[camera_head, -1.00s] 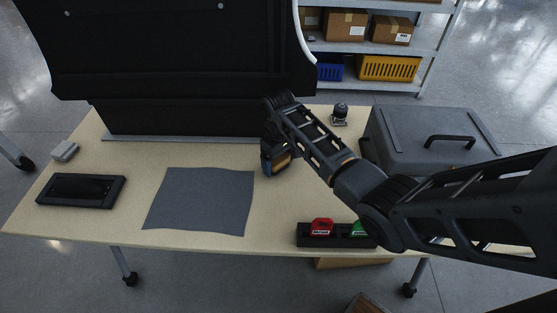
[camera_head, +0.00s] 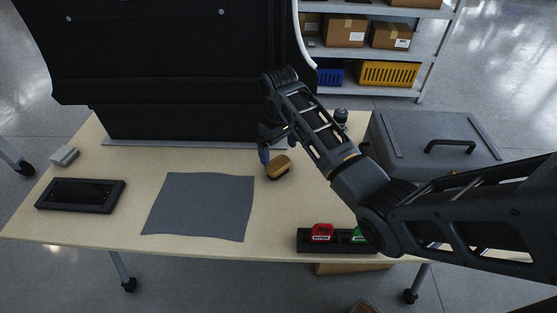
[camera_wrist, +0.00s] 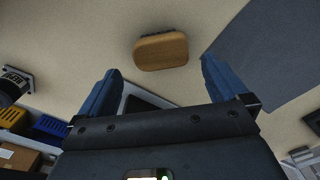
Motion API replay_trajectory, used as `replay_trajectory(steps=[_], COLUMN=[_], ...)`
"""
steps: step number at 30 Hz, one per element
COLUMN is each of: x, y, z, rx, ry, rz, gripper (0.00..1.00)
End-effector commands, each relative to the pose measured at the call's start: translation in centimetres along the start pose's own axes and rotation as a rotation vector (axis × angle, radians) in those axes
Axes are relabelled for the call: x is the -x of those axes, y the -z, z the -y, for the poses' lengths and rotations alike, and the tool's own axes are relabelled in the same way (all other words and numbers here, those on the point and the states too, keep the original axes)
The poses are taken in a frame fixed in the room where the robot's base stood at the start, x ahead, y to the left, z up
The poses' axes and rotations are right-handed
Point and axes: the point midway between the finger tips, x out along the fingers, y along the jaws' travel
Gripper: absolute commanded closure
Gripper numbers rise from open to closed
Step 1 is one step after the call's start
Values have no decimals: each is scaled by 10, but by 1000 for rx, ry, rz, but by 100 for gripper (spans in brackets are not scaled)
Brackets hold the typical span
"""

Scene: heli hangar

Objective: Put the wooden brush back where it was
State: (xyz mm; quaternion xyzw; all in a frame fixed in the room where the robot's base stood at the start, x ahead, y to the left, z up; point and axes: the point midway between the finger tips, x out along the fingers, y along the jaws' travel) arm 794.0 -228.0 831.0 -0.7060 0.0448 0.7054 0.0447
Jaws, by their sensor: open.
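The wooden brush (camera_head: 279,167) lies on the table, just right of the grey cloth (camera_head: 200,206). Its tan wooden back faces up and dark bristles show along one edge in the wrist view (camera_wrist: 161,51). My gripper (camera_head: 265,153) is open and empty above the table, behind and a little left of the brush. In the wrist view the two blue fingertips (camera_wrist: 160,82) stand wide apart. The brush lies beyond the fingertips, apart from them. The far finger is partly hidden in the head view.
A black tray (camera_head: 80,194) and a small grey object (camera_head: 64,156) are at the left. A black holder (camera_head: 305,240) with red and green items is at the front edge. A grey case (camera_head: 425,140) stands at the right. A black panel (camera_head: 180,70) rises behind.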

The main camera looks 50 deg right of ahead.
Motion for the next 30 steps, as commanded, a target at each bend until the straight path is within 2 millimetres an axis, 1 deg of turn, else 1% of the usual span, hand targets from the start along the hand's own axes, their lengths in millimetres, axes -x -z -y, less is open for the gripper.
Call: replay_trajectory(steps=[1, 3, 6, 10, 14, 27, 30], x=[10, 21, 33, 42, 44, 44, 39], y=[1, 1, 1, 0, 0, 0, 0], z=[0, 0, 0, 0, 0, 0, 5], rx=[1, 2, 1, 1, 1, 1, 2], ry=[-1, -1, 0, 0, 1, 1, 1], rz=[-4, -4, -2, 0, 1, 1, -12], gripper=[0, 0, 0, 0, 0, 0, 0])
